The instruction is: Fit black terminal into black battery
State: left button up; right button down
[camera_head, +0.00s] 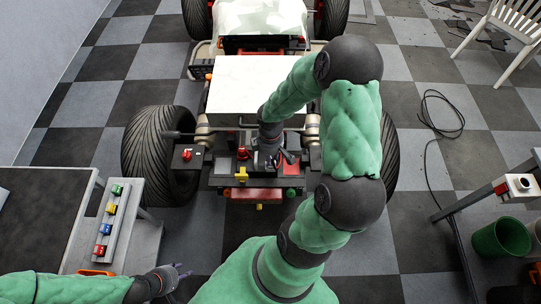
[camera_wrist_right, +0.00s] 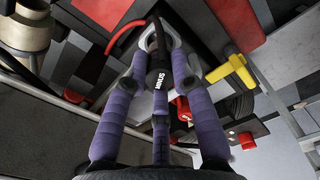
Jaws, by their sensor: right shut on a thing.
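The black terminal (camera_wrist_right: 158,72), a dark piece lettered MINUS on a black cable, is between the purple fingers of my right gripper (camera_wrist_right: 160,60). In the head view my right gripper (camera_head: 268,160) is low over the dark parts at the quad's rear, and my arm hides much of it. A dark block (camera_wrist_right: 190,18) lies just beyond the fingertips; I cannot tell for sure whether it is the black battery, or whether the terminal touches it. My left gripper (camera_head: 181,273) is empty at the lower left, far from the quad, with its fingers apart.
A yellow handle (camera_wrist_right: 232,70) and a red connector (camera_wrist_right: 182,108) are close to my right fingers. The quad's white panel (camera_head: 240,85) is beyond. A bench with a rack of coloured pieces (camera_head: 112,222) is at left. A green bin (camera_head: 500,238) is at right.

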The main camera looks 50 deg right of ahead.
jog(key=shift+f+b, duration=1.2)
jog(key=shift+f, duration=0.25)
jog(key=c, duration=1)
grip_release()
jog(key=shift+o, duration=0.2)
jog(key=shift+r, duration=0.1)
notch_tip(320, 180, up, 12)
jog(key=shift+f, duration=0.1)
